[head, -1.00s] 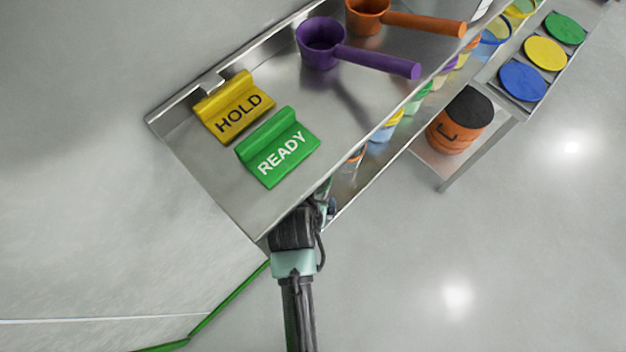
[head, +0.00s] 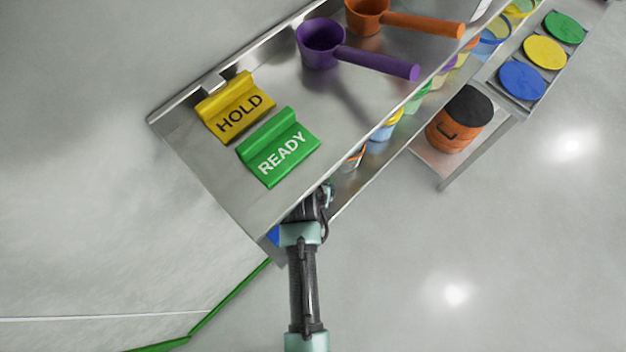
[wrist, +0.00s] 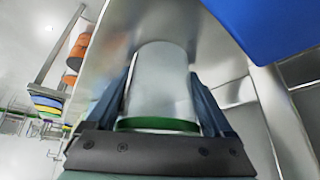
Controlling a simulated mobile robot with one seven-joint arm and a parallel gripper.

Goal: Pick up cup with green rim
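The cup with the green rim (wrist: 160,90) is a pale grey cup in the wrist view. Its green rim lies close to my gripper's dark palm. My gripper (wrist: 163,72) has one finger on each side of the cup; I cannot tell whether they press on it or stand just clear. In the head view my gripper end lies under the edge of the steel top, and its fingers and this cup are hidden.
A green READY sign (head: 280,148), a yellow HOLD sign (head: 236,106), a purple scoop (head: 322,45) and an orange scoop (head: 368,15) rest on the steel top. Several cups stand below its right edge. An orange drum (head: 458,125) stands beyond. A blue surface (wrist: 275,25) is close at upper right.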

